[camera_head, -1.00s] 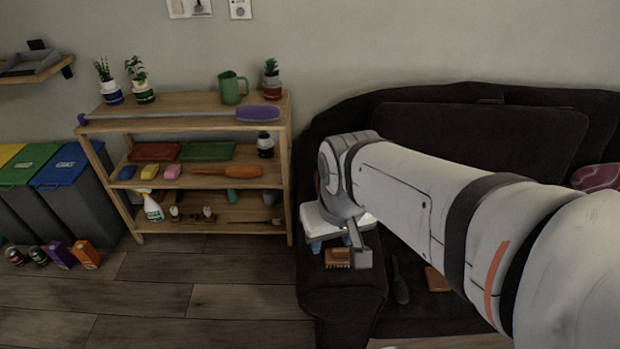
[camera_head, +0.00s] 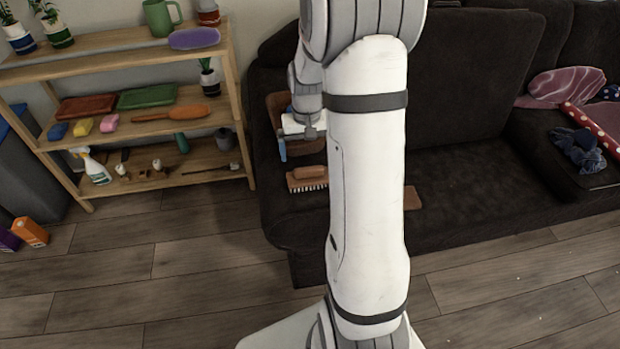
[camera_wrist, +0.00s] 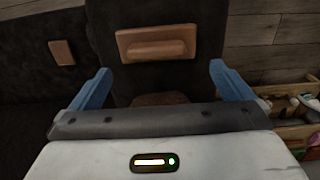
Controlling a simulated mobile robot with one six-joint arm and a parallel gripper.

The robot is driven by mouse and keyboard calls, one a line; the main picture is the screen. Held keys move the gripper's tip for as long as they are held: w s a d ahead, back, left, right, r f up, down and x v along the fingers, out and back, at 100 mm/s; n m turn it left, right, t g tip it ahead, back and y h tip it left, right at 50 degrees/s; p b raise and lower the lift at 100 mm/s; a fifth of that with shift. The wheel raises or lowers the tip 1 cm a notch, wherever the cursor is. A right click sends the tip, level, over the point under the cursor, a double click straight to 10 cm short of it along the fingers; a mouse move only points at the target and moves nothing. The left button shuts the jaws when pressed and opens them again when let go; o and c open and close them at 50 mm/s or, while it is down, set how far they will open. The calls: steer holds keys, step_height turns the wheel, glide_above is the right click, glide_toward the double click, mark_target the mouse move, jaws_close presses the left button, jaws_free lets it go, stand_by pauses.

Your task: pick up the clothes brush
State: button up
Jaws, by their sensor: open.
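The clothes brush (camera_head: 307,180), a wooden block with a raised handle and pale bristles, lies on the front of the dark sofa seat. In the wrist view the clothes brush (camera_wrist: 155,43) shows ahead, between and beyond my fingertips, bristles hidden. My gripper (camera_head: 299,148) is above the sofa's left end, behind and above the brush in the head view; its blue fingers are apart. In the wrist view my gripper (camera_wrist: 160,80) is open and not touching the brush.
A flat brown piece (camera_head: 412,198) lies on the sofa, partly behind my arm. A brown object (camera_wrist: 160,99) is partly hidden by my gripper's body. The wooden shelf (camera_head: 130,62) with several items stands left. A pink cushion (camera_head: 562,86) and dark blue cloth (camera_head: 577,148) lie right.

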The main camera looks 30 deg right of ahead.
mark_target(310, 168)
steer(key=f, duration=0.2)
steer(key=f+b, duration=0.1)
steer(key=f, duration=0.4)
steer(key=shift+s+d+f, duration=0.15)
steer(key=shift+d+f, duration=0.1)
steer(key=shift+f, duration=0.05)
steer(key=shift+c, duration=0.6)
steer(key=c, duration=1)
step_height(310, 168, up, 10)
steer(key=shift+r+p, duration=0.1)
steer(key=shift+p, duration=0.7)
